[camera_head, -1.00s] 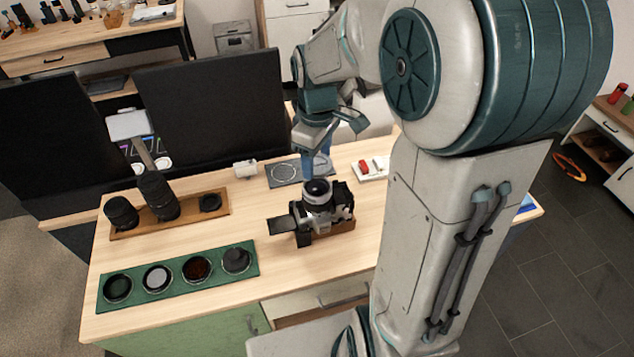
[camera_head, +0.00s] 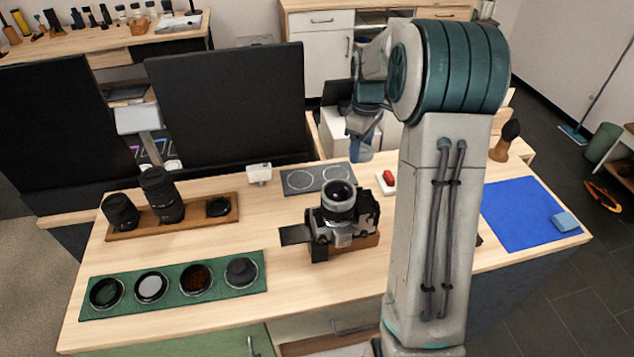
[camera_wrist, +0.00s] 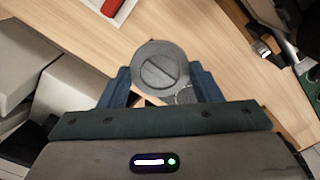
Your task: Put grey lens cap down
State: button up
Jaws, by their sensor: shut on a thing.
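My gripper (camera_wrist: 161,78) is shut on the grey lens cap (camera_wrist: 160,66), a round dark grey disc with a bar across its face, in the wrist view. In the head view my gripper (camera_head: 362,150) hangs near the far edge of the table, right of the grey mat (camera_head: 318,172). The cap cannot be made out there. The mat bears two pale circle outlines and looks empty. In the wrist view part of another grey round shape shows just below the cap; I cannot tell what it is.
A camera (camera_head: 342,215) stands on a wooden block in front of the mat. A white tray with a red item (camera_head: 388,180) is close to my gripper's right. A small white box (camera_head: 259,173), lens tray (camera_head: 175,222) and green filter mat (camera_head: 175,285) lie left. A blue cloth (camera_head: 520,215) lies right.

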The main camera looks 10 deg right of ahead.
jog(key=shift+w+a+f, duration=0.1)
jog(key=shift+w+f, duration=0.15)
jog(key=shift+f, duration=0.05)
jog(key=p, duration=0.2)
send_over(318, 177)
notch_tip(318, 177, down, 7)
jog(key=shift+w+r, duration=0.1)
jog(key=shift+r, duration=0.1)
jog(key=shift+f+p, duration=0.65)
jog(key=shift+f, duration=1.35)
jog(key=shift+f, duration=0.15)
jog(key=o, duration=1.1)
jog(key=shift+c, duration=0.2)
